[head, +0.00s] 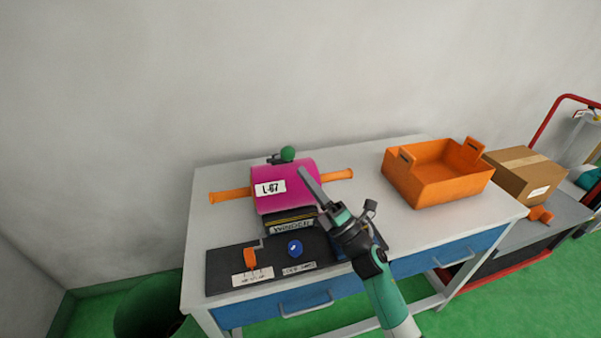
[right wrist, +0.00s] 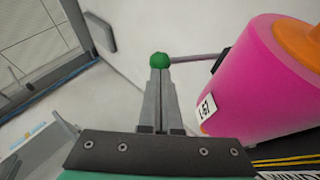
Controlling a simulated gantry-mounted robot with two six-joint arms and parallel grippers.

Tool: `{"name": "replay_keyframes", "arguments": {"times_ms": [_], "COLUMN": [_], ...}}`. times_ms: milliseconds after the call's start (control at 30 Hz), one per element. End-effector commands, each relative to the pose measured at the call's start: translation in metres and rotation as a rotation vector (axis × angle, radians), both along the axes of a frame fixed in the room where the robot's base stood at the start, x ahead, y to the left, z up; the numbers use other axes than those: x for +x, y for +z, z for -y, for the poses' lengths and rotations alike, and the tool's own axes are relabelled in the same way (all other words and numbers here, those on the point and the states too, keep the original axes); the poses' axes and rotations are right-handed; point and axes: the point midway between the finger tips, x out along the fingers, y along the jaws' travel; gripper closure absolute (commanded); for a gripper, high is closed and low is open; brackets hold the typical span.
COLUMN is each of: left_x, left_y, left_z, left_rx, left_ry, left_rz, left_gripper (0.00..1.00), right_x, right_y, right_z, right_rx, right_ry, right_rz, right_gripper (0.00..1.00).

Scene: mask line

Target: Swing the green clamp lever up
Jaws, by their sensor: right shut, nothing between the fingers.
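The green clamp lever's round green knob (head: 287,154) shows behind the magenta roll (head: 284,178) on the bench. In the right wrist view the knob (right wrist: 159,59) appears at the fingertips, with its grey rod (right wrist: 198,57) running right behind the roll (right wrist: 262,75). My right gripper (head: 303,171) is shut and empty, its fingers pointing up and left across the roll's right side. In the right wrist view the closed fingertips (right wrist: 160,72) line up just below the knob. I cannot tell whether they touch it. My left gripper is not in view.
Orange roll handles (head: 338,174) stick out at both sides. An orange bin (head: 437,178) stands on the bench to the right, with a cardboard box (head: 524,174) beyond. The black control panel (head: 228,269) in front has an orange lever (head: 250,258) and a blue knob (head: 294,247).

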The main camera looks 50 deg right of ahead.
Motion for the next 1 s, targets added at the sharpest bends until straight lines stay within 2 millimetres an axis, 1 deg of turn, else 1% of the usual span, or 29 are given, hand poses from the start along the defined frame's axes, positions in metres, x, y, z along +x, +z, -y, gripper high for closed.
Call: {"name": "replay_keyframes", "arguments": {"times_ms": [33, 100, 200, 533, 667, 767, 867, 967, 1000], "left_x": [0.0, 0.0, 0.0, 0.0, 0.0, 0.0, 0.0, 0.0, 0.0], "left_y": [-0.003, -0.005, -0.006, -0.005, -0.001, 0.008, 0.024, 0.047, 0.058], "left_z": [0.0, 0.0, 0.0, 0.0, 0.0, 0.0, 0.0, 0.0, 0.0], "left_rx": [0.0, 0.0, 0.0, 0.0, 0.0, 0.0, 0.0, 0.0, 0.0], "left_ry": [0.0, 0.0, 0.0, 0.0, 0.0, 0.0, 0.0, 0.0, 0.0], "left_rz": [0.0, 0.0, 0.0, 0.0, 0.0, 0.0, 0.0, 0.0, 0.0], "left_gripper": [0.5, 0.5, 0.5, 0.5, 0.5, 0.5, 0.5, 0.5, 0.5], "right_x": [0.006, 0.013, 0.018, 0.019, 0.019, 0.019, 0.018, 0.017, 0.016], "right_y": [0.003, 0.008, 0.012, 0.013, 0.015, 0.021, 0.028, 0.038, 0.043], "right_z": [-0.001, -0.001, -0.001, 0.0, 0.0, 0.002, 0.006, 0.012, 0.015], "right_rx": [0.0, -0.001, -0.001, 0.0, 0.001, 0.008, 0.018, 0.032, 0.041], "right_ry": [0.002, 0.002, 0.001, 0.0, 0.0, -0.003, -0.009, -0.018, -0.022], "right_rz": [0.002, 0.001, 0.0, -0.001, -0.004, -0.012, -0.029, -0.056, -0.068], "right_gripper": [1.0, 1.0, 1.0, 1.0, 1.0, 1.0, 1.0, 1.0, 1.0]}}
